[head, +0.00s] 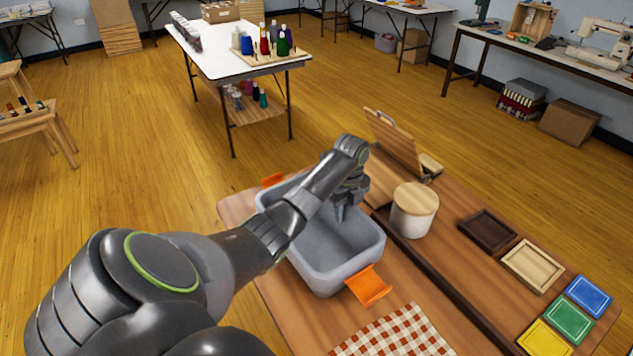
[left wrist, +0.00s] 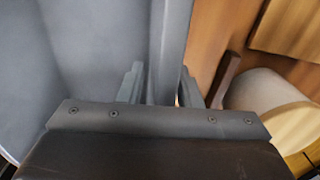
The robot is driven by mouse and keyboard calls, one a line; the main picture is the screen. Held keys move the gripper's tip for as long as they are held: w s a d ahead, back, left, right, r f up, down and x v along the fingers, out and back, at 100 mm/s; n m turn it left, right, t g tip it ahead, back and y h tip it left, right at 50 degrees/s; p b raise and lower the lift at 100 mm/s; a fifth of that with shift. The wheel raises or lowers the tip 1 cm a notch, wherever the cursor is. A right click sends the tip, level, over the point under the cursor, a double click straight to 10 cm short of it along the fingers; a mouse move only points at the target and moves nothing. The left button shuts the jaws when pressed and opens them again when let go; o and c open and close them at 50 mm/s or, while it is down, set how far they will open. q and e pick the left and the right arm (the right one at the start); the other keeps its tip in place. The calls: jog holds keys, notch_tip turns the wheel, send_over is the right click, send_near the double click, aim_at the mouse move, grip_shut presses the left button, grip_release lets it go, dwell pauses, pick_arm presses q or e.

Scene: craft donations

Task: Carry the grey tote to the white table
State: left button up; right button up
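The grey tote (head: 322,281) is an open, empty-looking bin with orange handles at its two ends, resting on the near wooden table. My left gripper (head: 345,213) reaches down at the tote's far right wall. In the left wrist view one finger of the left gripper (left wrist: 160,88) is on each side of the tote's wall (left wrist: 172,40); whether they press on it I cannot tell. My left arm hides part of the tote's left side. My right gripper is out of view. The white table (head: 212,58) stands farther back, with bottles on a board on its top.
On the wooden table (head: 285,305), a white canister (head: 412,215) with a wooden lid stands right of the tote. A wooden stand (head: 393,140), small trays, coloured boxes and a checked cloth (head: 395,335) are around. Open floor (head: 130,130) lies between the two tables.

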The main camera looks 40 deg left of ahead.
pick_arm(q)
grip_shut()
